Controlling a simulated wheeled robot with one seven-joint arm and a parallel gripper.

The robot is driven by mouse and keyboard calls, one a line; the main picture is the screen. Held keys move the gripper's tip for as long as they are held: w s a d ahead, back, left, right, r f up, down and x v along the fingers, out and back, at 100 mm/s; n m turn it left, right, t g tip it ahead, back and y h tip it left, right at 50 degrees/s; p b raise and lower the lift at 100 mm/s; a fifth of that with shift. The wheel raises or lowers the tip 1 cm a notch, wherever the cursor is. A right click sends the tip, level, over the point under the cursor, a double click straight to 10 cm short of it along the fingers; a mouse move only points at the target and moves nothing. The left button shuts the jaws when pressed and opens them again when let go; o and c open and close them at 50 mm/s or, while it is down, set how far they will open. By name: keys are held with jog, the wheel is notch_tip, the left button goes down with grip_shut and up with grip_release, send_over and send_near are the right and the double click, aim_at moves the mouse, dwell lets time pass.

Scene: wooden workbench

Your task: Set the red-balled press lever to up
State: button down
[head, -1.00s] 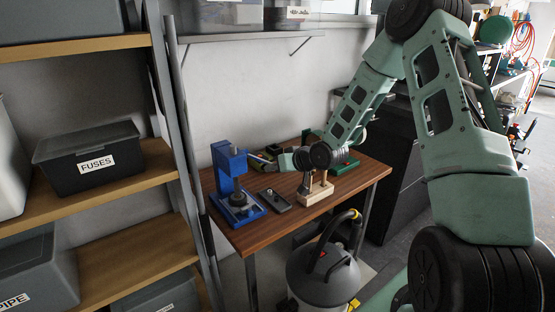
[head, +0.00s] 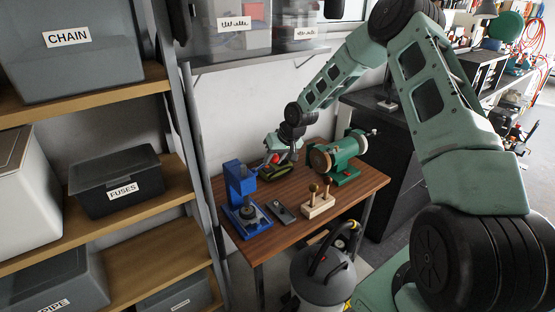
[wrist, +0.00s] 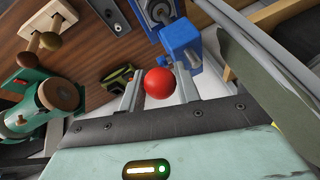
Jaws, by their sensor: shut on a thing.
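The blue press (head: 237,184) stands at the left end of the workbench. Its red ball (head: 275,158) shows beside my gripper (head: 270,166), behind and to the right of the press, slightly above the height of its top. In the wrist view the red ball (wrist: 160,84) sits between the two fingers of my gripper (wrist: 158,72), which is shut on it. The blue press (wrist: 181,42) is just beyond the ball. The lever's rod is mostly hidden, so its exact angle cannot be told.
A green machine with a round wooden face (head: 343,158) stands at the back right. A wooden block with two knobs (head: 318,206) and a dark flat box (head: 283,212) lie in front. A yellow-black item (head: 276,172) lies below my gripper. Shelves flank the bench's left side.

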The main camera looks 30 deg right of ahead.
jog(key=shift+w+r+p, duration=0.3)
jog(key=shift+w+r, duration=0.8)
jog(key=shift+w, duration=0.25)
jog(key=c, duration=1.1)
grip_release()
jog(key=shift+a, duration=0.1)
jog(key=shift+o, duration=0.2)
jog(key=shift+f, duration=0.1)
jog(key=shift+s+r, duration=0.1)
jog(key=shift+r, duration=0.15)
jog(key=b+v, duration=0.4)
jog(key=v, duration=1.3)
jog(key=shift+s+f, duration=0.15)
